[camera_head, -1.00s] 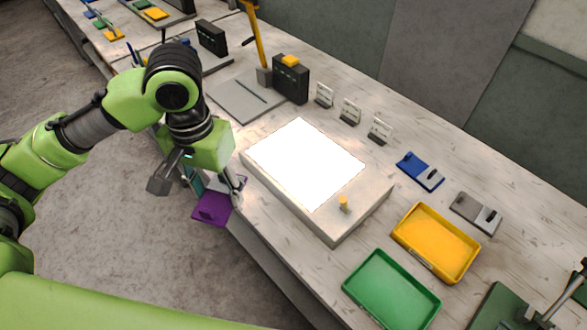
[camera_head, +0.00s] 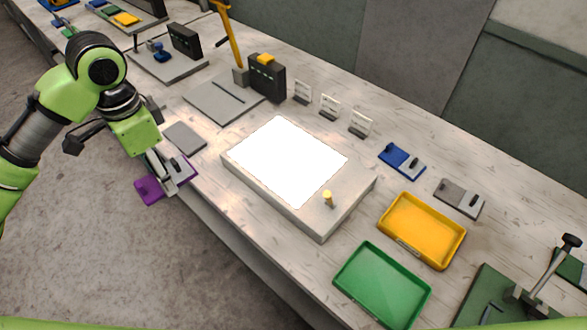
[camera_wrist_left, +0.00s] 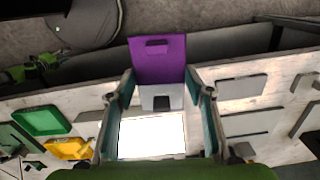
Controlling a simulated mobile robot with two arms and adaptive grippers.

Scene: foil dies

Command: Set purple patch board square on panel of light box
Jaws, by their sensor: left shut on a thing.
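The purple patch board (camera_head: 149,190) has a purple part and a pale grey part with a dark notch. My left gripper (camera_head: 172,178) is shut on it and holds it over the table's front edge, left of the light box. In the left wrist view the board (camera_wrist_left: 158,62) sits between the two fingers (camera_wrist_left: 160,92), its purple part pointing away. The light box (camera_head: 350,203) lies on the table with a bright white panel (camera_head: 285,160) on top and a small yellow knob (camera_head: 328,198). The panel is bare. My right gripper is not in view.
A flat grey plate (camera_head: 185,137) lies near the held board. A yellow tray (camera_head: 437,263) and a green tray (camera_head: 350,292) stand right of the light box. A blue board (camera_head: 392,158) and a grey board (camera_head: 455,198) lie behind. Small card stands (camera_head: 330,107) line the back.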

